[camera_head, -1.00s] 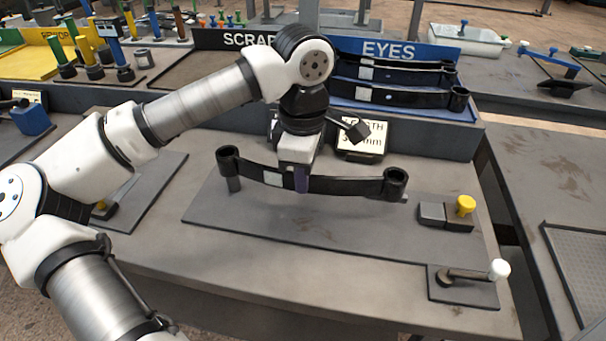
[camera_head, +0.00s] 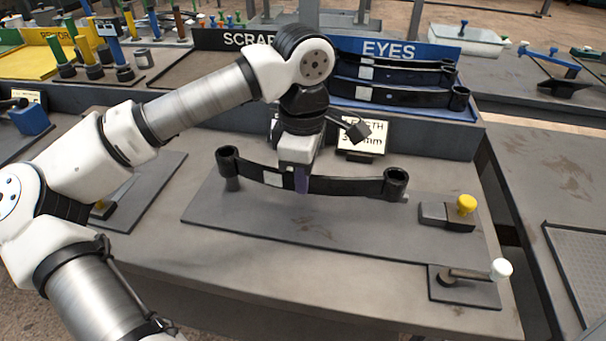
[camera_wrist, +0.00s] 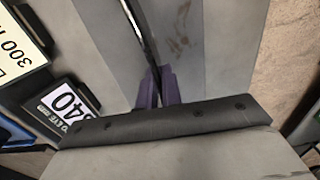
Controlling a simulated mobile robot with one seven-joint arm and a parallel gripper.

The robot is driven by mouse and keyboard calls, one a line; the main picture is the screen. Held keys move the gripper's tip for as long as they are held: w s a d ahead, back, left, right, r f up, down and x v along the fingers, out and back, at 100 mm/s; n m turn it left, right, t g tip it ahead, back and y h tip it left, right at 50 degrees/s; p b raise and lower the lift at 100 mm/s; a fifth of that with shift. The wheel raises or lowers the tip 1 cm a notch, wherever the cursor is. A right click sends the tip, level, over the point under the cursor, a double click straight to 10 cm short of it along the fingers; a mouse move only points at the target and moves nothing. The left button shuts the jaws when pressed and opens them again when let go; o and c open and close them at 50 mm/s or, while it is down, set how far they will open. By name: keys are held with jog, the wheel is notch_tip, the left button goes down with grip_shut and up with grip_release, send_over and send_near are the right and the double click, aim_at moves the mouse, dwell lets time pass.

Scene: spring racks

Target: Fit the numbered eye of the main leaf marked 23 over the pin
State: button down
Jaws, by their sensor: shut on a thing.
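The black main leaf (camera_head: 345,186) has a round upright eye at each end and a pale label near its left end; no number can be read on it. My gripper (camera_head: 302,185) is shut on the leaf near its middle and holds it above the grey plate (camera_head: 310,228). In the wrist view the gripper's purple fingers (camera_wrist: 160,88) pinch the leaf's thin edge (camera_wrist: 143,38).
A grey block with a yellow knob (camera_head: 466,205) sits right of the leaf, and a white-knobbed lever (camera_head: 501,270) is nearer the front. Sign cards (camera_head: 362,138) stand behind. The blue EYES rack (camera_head: 400,112) holds several leaves. The front of the plate is clear.

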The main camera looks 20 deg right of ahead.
jog(key=shift+f+b, duration=2.2)
jog(key=shift+b, duration=0.3)
dwell(3.7)
jog(key=shift+w+a, duration=0.1)
jog(key=shift+a, duration=0.05)
dwell(1.0)
jog(key=c, duration=1)
grip_release()
jog(key=shift+f, duration=0.1)
